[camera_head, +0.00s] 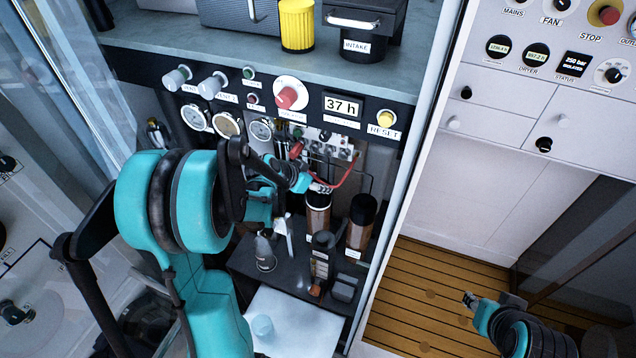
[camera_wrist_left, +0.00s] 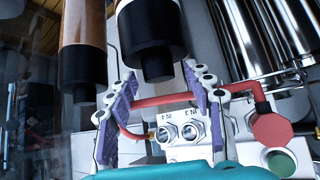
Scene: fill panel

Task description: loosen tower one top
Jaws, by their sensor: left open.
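In the left wrist view, which is turned upside down, a black tower top (camera_wrist_left: 150,42) lies just beyond and between the open purple fingers of my left gripper (camera_wrist_left: 160,84). I see no grip on it. The other tower's black top (camera_wrist_left: 92,68) is outside the left finger. My right gripper (camera_head: 472,300) is low at the right, over the slatted floor, away from the towers.
A red hose (camera_wrist_left: 180,112) runs close behind the fingers, by a valve block (camera_wrist_left: 180,131) and a red knob (camera_wrist_left: 270,131). A dark bottle (camera_head: 265,253) and small dark parts share the shelf. A white tray (camera_head: 290,320) lies in front.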

